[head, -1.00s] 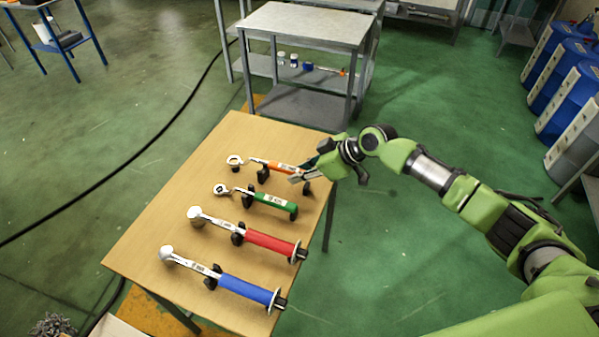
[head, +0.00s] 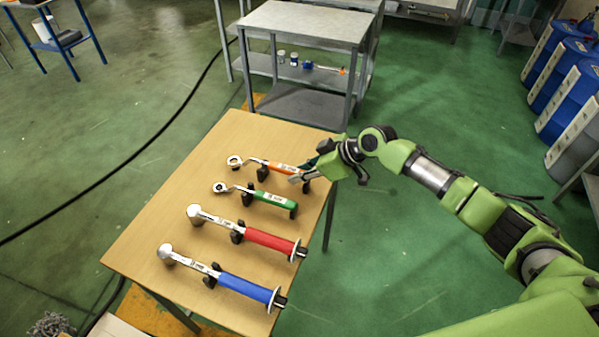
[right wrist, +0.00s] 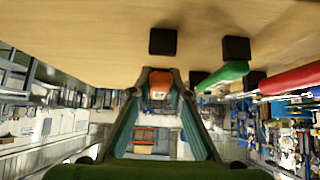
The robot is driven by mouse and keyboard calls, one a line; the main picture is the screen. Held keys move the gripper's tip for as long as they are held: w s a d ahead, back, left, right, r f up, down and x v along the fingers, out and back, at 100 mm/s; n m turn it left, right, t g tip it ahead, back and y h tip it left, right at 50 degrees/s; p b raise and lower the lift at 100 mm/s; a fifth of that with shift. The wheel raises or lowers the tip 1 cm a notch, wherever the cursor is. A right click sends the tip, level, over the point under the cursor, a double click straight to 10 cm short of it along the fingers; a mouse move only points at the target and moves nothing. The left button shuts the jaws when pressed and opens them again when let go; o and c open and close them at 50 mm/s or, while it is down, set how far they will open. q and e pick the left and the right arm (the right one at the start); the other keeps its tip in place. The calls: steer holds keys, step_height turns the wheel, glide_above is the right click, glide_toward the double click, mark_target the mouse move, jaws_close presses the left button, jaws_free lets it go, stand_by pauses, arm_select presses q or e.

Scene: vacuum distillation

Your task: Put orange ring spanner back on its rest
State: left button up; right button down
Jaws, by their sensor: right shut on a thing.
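The orange ring spanner (head: 279,167) lies at the far end of the wooden table, its ring head to the left. A black rest (head: 262,174) is under its middle. My right gripper (head: 301,177) is shut on the orange handle near its right end. In the right wrist view the orange handle end (right wrist: 159,84) shows between the fingertips. A black rest block (right wrist: 163,41) appears just above it in that view. Whether the handle touches its rests is hard to tell. My left gripper is not in view.
A green-handled spanner (head: 270,199), a red-handled wrench (head: 268,240) and a blue-handled wrench (head: 245,288) lie on rests nearer on the wooden table (head: 150,215). A grey metal shelf table (head: 305,25) stands behind.

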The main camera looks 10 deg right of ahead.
steer(key=shift+f+b, duration=0.75)
steer(key=shift+f, duration=0.25)
steer(key=c, duration=1.8)
jaws_free()
steer(key=shift+f, duration=0.1)
steer(key=shift+s+d, duration=0.1)
steer(key=v, duration=1.2)
